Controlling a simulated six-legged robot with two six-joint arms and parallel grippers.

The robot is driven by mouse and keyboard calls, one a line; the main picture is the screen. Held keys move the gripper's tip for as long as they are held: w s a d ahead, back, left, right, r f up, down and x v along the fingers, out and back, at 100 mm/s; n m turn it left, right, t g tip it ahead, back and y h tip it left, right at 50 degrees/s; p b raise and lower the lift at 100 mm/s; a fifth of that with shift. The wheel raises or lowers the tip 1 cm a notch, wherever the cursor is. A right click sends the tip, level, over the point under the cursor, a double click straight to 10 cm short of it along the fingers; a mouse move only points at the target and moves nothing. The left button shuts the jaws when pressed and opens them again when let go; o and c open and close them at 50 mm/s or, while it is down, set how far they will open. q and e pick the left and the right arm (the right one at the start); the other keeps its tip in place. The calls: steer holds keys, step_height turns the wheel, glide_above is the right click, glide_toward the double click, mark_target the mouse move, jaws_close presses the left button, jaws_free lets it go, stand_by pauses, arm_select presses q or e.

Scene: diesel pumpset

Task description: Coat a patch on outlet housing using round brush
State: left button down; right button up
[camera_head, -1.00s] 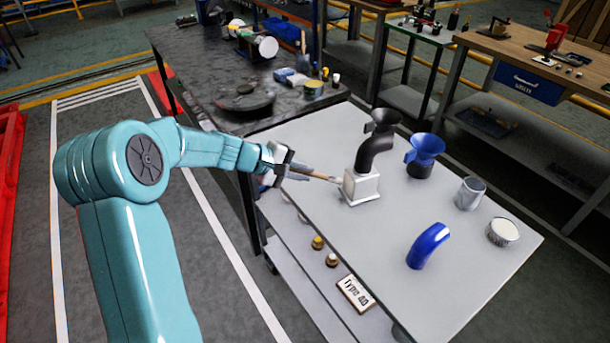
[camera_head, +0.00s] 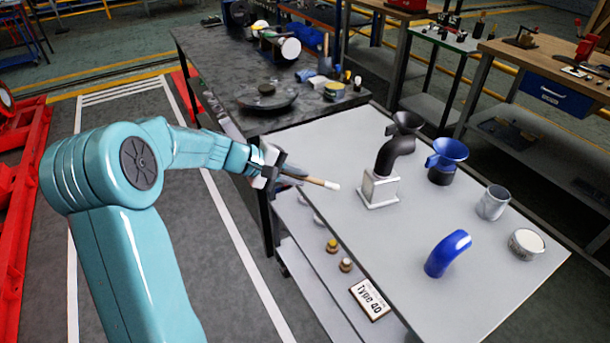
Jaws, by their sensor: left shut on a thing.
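My left gripper (camera_head: 277,172) is shut on the round brush (camera_head: 317,181), which has a wooden handle and a pale tip. The brush points right, over the left edge of the light grey table. Its tip is apart from the square silver base (camera_head: 379,188) of the housing, a short gap to its left. A black curved pipe (camera_head: 393,155) with a flared top rises from that base; I take this to be the outlet housing. My right gripper is not in view.
On the grey table (camera_head: 400,270) stand a blue funnel-like part (camera_head: 444,160), a grey cup (camera_head: 493,202), a round tin with white content (camera_head: 525,243) and a blue elbow pipe (camera_head: 447,253). A dark workbench (camera_head: 215,62) stands behind. A lower shelf holds a sign (camera_head: 370,298).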

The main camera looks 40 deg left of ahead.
arm_select(q)
steer(key=shift+s+a, duration=0.1)
steer(key=shift+s+a+b, duration=0.15)
steer(key=shift+s+a, duration=0.15)
steer(key=shift+s, duration=0.2)
steer(key=shift+s+a+b, duration=0.15)
steer(key=shift+s+a, duration=0.1)
steer(key=shift+s, duration=0.2)
steer(key=shift+s+a, duration=0.1)
steer(key=shift+s, duration=0.2)
stand_by(0.5)
